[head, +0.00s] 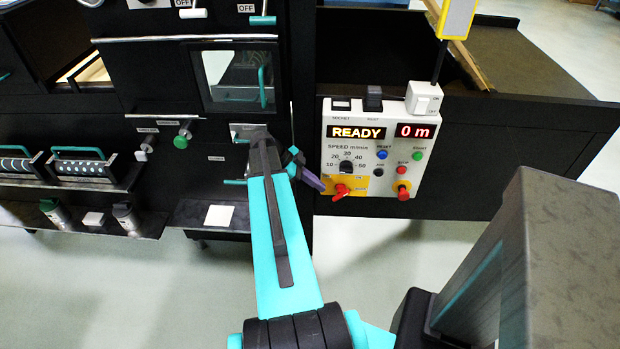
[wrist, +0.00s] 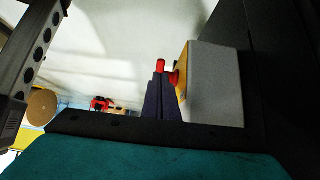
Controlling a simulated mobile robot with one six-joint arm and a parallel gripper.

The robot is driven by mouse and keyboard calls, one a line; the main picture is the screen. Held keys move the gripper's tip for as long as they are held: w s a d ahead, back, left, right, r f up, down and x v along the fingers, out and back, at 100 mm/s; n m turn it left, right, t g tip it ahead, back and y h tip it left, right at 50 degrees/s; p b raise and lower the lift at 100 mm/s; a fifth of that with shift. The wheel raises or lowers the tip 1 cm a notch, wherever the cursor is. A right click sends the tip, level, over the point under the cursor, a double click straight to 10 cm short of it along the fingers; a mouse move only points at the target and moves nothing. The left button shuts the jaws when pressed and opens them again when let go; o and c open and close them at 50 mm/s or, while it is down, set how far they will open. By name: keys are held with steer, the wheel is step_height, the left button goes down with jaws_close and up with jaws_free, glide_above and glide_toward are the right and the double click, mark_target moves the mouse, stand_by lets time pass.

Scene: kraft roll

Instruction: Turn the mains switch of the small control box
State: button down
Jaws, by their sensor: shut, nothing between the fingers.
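The small white control box (head: 372,150) is mounted on the front of the black machine; its displays read READY and 0 m. The mains switch (head: 340,191) is a red handle on a yellow plate at the box's lower left. My gripper (head: 319,186), with dark purple fingers, is shut and empty just left of the switch. In the wrist view, the box (wrist: 215,85) is seen edge-on at right. The red switch (wrist: 174,79) sticks out from its yellow face beside my fingertips (wrist: 160,68). I cannot tell whether they touch.
A red knob on another yellow patch (head: 403,190) sits at the box's lower right, below small coloured buttons. A black selector dial (head: 347,167) is just above the switch. Left of my arm is a machine front with a window (head: 235,82) and protruding handles.

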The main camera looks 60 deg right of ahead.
mark_target(335, 197)
steer(key=shift+p+x, duration=0.6)
steer(key=shift+x, duration=2.1)
steer(key=shift+a, duration=0.3)
steer(key=shift+d, duration=0.2)
steer(key=shift+f, duration=0.1)
steer(key=shift+d+b, duration=0.1)
steer(key=shift+b, duration=0.25)
